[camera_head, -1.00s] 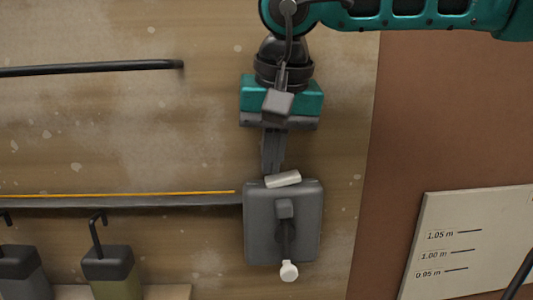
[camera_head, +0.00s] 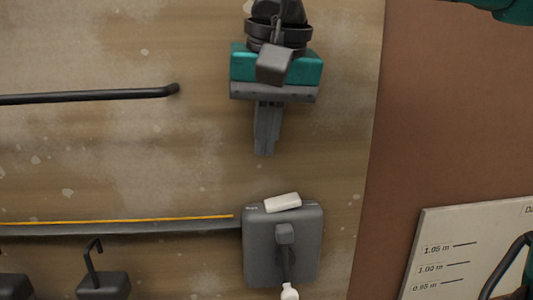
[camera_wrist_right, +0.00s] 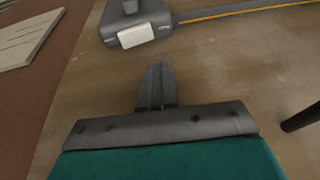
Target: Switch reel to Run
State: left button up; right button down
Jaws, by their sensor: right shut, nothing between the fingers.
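The reel (camera_head: 308,245) is a grey box at lower centre in the head view, with a small arm and a white knob (camera_head: 289,292) hanging on its front. A white rocker switch (camera_head: 283,202) sits on its top edge, its right end higher than its left. Small lettering beside the switch is too small to read. The switch also shows at the top of the wrist view (camera_wrist_right: 136,36). My right gripper (camera_head: 264,152) is above the switch, shut and empty, with a clear gap between; its fingertips point at the reel in the wrist view (camera_wrist_right: 157,66). My left gripper is not in view.
A dark rail with a yellow strip (camera_head: 115,222) runs left from the reel. A black bar (camera_head: 85,97) is at upper left. Hooked containers (camera_head: 104,286) hang at lower left. A marked board (camera_head: 455,235) stands right. The wall around my gripper is clear.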

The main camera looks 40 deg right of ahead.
jog(key=s+a+r, duration=0.1)
jog(key=a+r, duration=0.2)
jog(key=r, duration=0.3)
jog(key=shift+s+r, duration=0.15)
jog(key=shift+r, duration=0.25)
jog(key=shift+a, duration=0.1)
